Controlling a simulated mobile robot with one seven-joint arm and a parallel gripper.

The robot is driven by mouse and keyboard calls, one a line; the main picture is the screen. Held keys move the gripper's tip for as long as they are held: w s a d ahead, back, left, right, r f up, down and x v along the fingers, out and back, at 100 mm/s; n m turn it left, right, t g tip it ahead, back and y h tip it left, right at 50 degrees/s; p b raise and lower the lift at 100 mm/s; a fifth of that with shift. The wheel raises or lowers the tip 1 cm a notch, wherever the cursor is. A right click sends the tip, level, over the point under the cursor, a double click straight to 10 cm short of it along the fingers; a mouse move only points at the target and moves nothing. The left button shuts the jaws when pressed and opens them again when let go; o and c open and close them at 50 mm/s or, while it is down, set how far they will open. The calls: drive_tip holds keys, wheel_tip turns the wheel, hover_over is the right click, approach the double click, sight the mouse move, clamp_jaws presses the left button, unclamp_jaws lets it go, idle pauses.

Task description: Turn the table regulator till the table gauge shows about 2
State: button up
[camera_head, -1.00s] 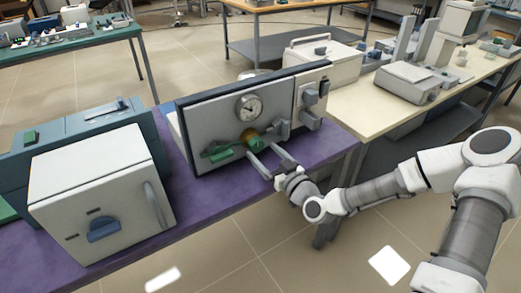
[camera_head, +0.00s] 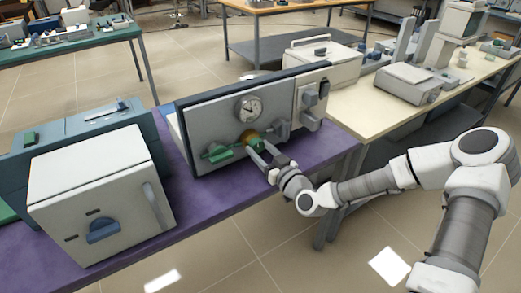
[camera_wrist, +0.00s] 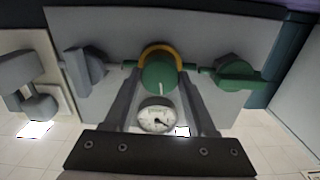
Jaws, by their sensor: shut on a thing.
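The table regulator is a round green knob (camera_wrist: 160,72) with a yellow collar, on the grey front panel; in the head view its collar (camera_head: 249,136) shows behind my fingers. My gripper (camera_head: 258,146) is shut on the knob, one finger on each side in the wrist view (camera_wrist: 161,80). The fingers partly hide the knob in the head view. The table gauge (camera_head: 248,108) is a round white dial above the knob, and in the wrist view it shows between my fingers (camera_wrist: 156,117). Its dark needle is visible, but the numbers are too small to read.
A green lever valve (camera_head: 217,154) sits left of the knob and a grey handle (camera_head: 282,131) right of it. A white furnace (camera_head: 95,190) stands at the left on the purple table (camera_head: 190,222). Open floor lies in front of the table.

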drive_tip(key=shift+c, duration=0.4)
drive_tip(key=shift+m+b, duration=0.4)
drive_tip(key=shift+m, duration=0.5)
drive_tip(key=o, duration=1.4)
